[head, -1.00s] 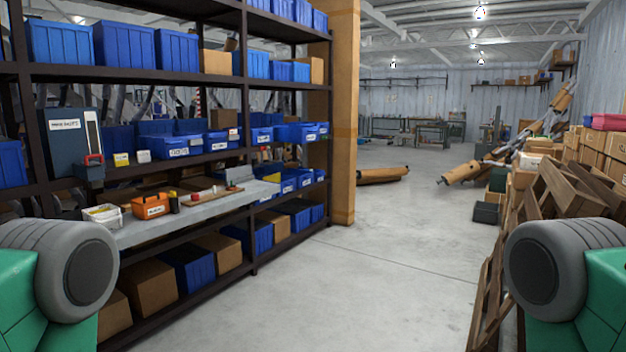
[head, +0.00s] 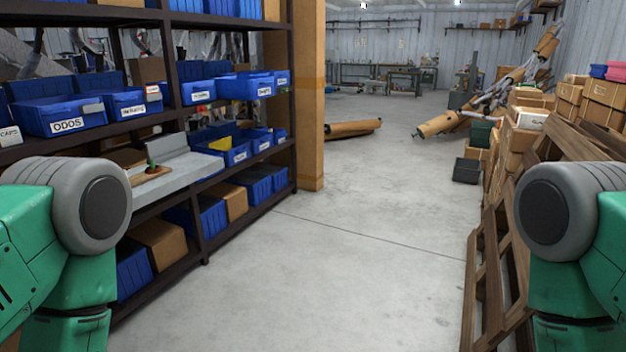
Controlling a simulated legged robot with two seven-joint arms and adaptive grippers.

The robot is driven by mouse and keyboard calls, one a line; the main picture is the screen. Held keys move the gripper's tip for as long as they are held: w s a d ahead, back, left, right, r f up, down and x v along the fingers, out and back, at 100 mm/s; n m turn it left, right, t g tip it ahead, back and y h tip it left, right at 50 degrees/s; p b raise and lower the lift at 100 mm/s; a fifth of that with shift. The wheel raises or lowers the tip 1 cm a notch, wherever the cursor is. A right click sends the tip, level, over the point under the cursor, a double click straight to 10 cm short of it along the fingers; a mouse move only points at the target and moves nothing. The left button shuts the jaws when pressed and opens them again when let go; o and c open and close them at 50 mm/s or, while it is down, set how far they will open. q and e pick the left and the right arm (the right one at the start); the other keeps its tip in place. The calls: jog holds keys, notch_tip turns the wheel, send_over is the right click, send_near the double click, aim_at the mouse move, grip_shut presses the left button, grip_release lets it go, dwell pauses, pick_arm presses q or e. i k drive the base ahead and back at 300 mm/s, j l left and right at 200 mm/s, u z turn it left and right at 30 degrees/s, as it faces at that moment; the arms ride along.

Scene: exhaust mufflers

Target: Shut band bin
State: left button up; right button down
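Blue labelled bins stand on the shelving at the left. One blue bin (head: 240,86) on the middle shelf, near the rack's right end, sticks out past the shelf edge further than the bins beside it. Its white label is too small to read, so I cannot tell whether it is the band bin. A bin labelled "ODOS" (head: 60,116) stands nearer at the left. Neither gripper shows; only my green and grey arm parts show at both sides.
Wooden pallets (head: 490,240) and cardboard boxes line the right. The concrete floor (head: 360,240) between is clear. Brown cylinders (head: 352,129) lie further back.

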aim_at(244, 87)
jog(key=i, duration=2.2)
